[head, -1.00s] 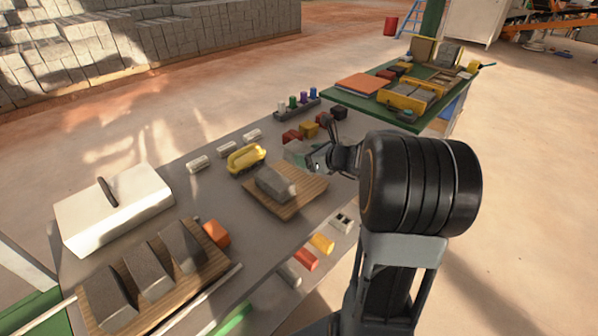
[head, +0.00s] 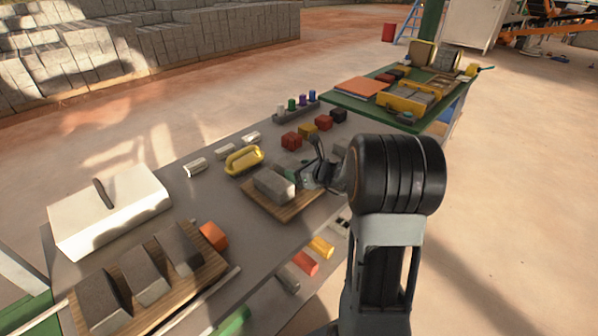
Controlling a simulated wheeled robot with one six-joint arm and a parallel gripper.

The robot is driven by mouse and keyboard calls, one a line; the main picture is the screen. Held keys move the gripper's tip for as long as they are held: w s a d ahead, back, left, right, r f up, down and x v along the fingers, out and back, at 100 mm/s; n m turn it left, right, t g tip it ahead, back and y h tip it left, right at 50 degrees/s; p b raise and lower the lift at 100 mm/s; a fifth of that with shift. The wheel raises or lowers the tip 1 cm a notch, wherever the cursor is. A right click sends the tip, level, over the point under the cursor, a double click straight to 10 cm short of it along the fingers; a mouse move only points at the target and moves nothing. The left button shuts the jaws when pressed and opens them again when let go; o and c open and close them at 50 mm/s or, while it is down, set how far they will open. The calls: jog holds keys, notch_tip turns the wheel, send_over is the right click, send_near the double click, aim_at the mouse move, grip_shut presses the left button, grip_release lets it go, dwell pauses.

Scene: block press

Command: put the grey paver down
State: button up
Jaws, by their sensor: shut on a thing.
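The grey paver (head: 272,185) is a rough block over the wooden board (head: 296,206) at the middle of the table. It lies roughly level. Whether its underside rests fully on the board cannot be told. My gripper (head: 308,176) is low at the paver's right end, shut on it. The fingers are small and partly blurred, and my wrist hides part of the contact. A greenish patch (head: 291,167) shows just behind the paver; what it is cannot be told.
A yellow-handled tool (head: 244,160) lies behind the board. Red (head: 291,141) and yellow (head: 307,131) blocks stand behind my gripper. Several dark wedge blocks (head: 146,275) sit on another board at the lower left, near a white box (head: 108,212).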

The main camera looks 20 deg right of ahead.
jog(key=shift+f+b, duration=0.1)
jog(key=shift+b, duration=0.2)
jog(key=o, duration=1.2)
jog(key=shift+r+p, duration=0.2)
jog(key=shift+p, duration=0.15)
jog(key=p+v, duration=0.1)
jog(key=v, duration=1)
jog(key=s+a+n+g+y, duration=0.1)
jog(key=s+a+n+g, duration=0.3)
jog(key=a+n, duration=0.35)
jog(key=s+a+n+g, duration=0.4)
jog(key=a+n, duration=0.2)
jog(key=n, duration=0.3)
jog(key=s+n+h, duration=0.2)
jog(key=n, duration=0.3)
jog(key=s+n+g+h, duration=0.1)
jog(key=s+n+h, duration=0.1)
jog(key=n, duration=0.3)
jog(key=s+a+n+h, duration=0.1)
jog(key=s+n+h, duration=0.1)
jog(key=n, duration=0.3)
jog(key=shift+s+a+f+g, duration=0.15)
jog(key=shift+s+f+g, duration=0.15)
jog(key=shift+s, duration=0.1)
